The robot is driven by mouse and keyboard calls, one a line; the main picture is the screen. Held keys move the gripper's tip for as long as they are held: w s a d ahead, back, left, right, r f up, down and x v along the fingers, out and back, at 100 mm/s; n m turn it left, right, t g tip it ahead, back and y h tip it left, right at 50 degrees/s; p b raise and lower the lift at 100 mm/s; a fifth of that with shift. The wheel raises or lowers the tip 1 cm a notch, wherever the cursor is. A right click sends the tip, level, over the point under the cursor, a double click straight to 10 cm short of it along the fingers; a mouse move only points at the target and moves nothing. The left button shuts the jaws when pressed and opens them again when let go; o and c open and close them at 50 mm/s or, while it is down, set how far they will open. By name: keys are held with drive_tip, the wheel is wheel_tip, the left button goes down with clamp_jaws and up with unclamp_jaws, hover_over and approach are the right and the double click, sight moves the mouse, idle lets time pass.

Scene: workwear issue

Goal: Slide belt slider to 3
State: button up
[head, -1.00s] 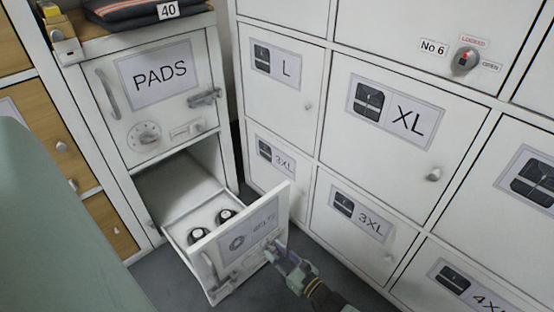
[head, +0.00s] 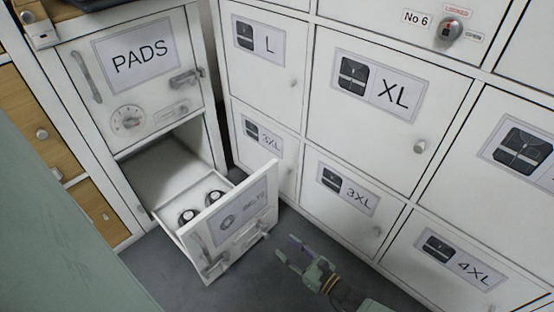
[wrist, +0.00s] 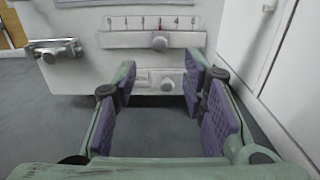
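The belts drawer (head: 236,215) stands pulled out below the PADS door. In the wrist view its front carries a slider with a numbered scale (wrist: 152,24). The slider's round knob (wrist: 160,43) sits right of the middle of its track; the numbers are too small to read surely.
Two dark rolled items (head: 202,207) lie in the drawer. A bar handle (wrist: 55,50) sits on the drawer front's left in the wrist view. White lockers (head: 385,110) stand close on the right. A green surface (head: 50,220) fills the left. Grey floor (head: 170,262) is free ahead.

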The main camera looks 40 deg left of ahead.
drive_tip(key=shift+s+d, duration=0.1)
drive_tip(key=shift+d, duration=1.15)
